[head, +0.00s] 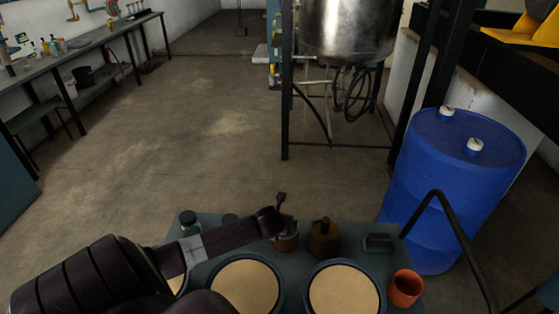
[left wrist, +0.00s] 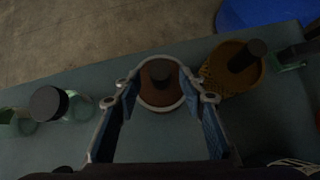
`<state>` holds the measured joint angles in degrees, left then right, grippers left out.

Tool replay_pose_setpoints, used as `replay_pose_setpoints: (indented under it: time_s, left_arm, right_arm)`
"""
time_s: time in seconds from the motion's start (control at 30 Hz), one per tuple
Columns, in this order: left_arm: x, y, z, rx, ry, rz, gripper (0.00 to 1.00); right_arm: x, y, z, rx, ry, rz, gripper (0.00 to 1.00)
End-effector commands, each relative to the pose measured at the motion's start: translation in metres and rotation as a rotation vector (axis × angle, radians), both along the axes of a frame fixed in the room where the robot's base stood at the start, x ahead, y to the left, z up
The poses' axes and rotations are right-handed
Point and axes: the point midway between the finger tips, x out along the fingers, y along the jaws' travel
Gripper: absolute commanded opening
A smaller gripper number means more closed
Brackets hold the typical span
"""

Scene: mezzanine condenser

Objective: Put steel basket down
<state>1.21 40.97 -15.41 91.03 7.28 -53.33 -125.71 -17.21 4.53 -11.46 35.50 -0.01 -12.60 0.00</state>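The steel basket (left wrist: 160,106), round with a pale metal rim, brownish inside and a black knob, lies between my left gripper's fingertips (left wrist: 161,92) in the left wrist view. Both finger pads appear to meet its rim from opposite sides. In the head view, my left gripper (head: 274,220) is over the cart's far edge and partly covers the basket (head: 288,243). The basket is at the dark green cart top (head: 215,263); I cannot tell whether its underside touches. My right gripper is in neither view.
A brass-coloured basket with a black knob (head: 322,238) stands close right. A black-capped bottle (head: 188,222) is left. Round tan-topped containers (head: 345,290) fill the near side; an orange cup (head: 405,288) is at right. A blue drum (head: 455,165) stands beyond the cart.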

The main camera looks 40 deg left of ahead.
Motion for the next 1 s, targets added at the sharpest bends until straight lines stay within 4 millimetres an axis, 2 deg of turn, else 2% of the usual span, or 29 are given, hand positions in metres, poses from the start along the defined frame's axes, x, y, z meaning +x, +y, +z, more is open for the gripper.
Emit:
replay_pose_setpoints:
  time_s: [0.3,0.5,1.0]
  left_arm:
    - [-0.03,-0.016,0.039,0.001,0.001,-0.002,0.38]
    - [-0.043,-0.023,0.056,0.001,-0.001,-0.001,0.38]
    - [-0.049,-0.026,0.063,0.0,0.0,0.001,0.38]
  right_arm:
    - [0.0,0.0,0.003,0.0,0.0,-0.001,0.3]
    - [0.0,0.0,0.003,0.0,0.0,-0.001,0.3]
    - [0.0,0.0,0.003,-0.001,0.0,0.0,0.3]
